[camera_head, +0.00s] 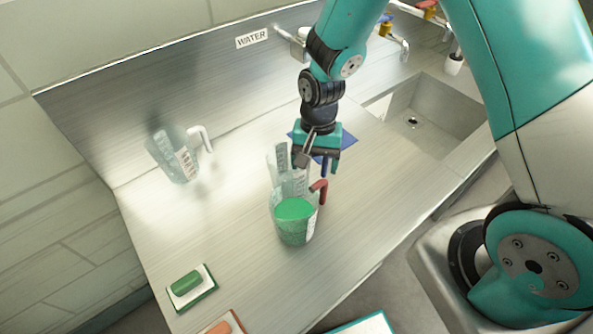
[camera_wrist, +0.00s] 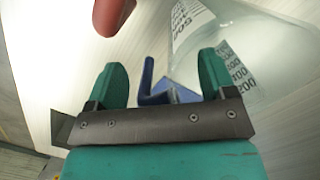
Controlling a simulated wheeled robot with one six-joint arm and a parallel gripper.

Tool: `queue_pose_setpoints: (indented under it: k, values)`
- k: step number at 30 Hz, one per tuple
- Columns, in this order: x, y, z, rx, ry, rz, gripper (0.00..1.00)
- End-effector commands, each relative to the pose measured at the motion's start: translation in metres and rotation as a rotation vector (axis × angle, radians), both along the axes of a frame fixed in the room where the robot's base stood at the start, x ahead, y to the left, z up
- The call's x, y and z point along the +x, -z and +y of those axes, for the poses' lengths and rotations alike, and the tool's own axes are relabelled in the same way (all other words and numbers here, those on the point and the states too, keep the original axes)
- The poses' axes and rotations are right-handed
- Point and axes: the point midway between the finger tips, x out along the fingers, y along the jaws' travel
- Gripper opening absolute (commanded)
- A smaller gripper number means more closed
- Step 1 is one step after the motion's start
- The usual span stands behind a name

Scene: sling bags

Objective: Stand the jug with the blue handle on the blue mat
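The clear jug with the blue handle (camera_head: 283,168) stands on the steel counter, partly behind the jug with the red handle and partly hidden by my gripper. My gripper (camera_head: 318,165) is just above and to the right of it. In the wrist view my gripper (camera_wrist: 162,82) has its green fingers apart, with the blue handle (camera_wrist: 147,78) between them and a gap on both sides. The clear wall of a jug with printed marks (camera_wrist: 215,35) is beyond the right finger. The blue mat (camera_head: 347,137) lies behind my gripper, partly covered by it.
The red-handled jug (camera_head: 293,222) with green contents stands close in front; its handle (camera_wrist: 112,14) shows in the wrist view. A white-handled jug (camera_head: 178,158) is at the left. A green sponge (camera_head: 186,283) lies front left. The sink (camera_head: 430,110) is at the right.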

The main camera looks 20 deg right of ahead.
Motion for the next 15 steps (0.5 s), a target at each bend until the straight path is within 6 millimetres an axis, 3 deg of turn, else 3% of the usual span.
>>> queue_pose_setpoints:
  k: [1, 9, 15]
  values:
    - [0.0001, -0.0001, 0.0000, 0.000, 0.000, 0.000, 0.64]
    - [0.0002, -0.0003, 0.0000, 0.000, 0.000, 0.000, 0.02]
    - [-0.0003, 0.0000, -0.0003, -0.001, 0.001, 0.001, 0.00]
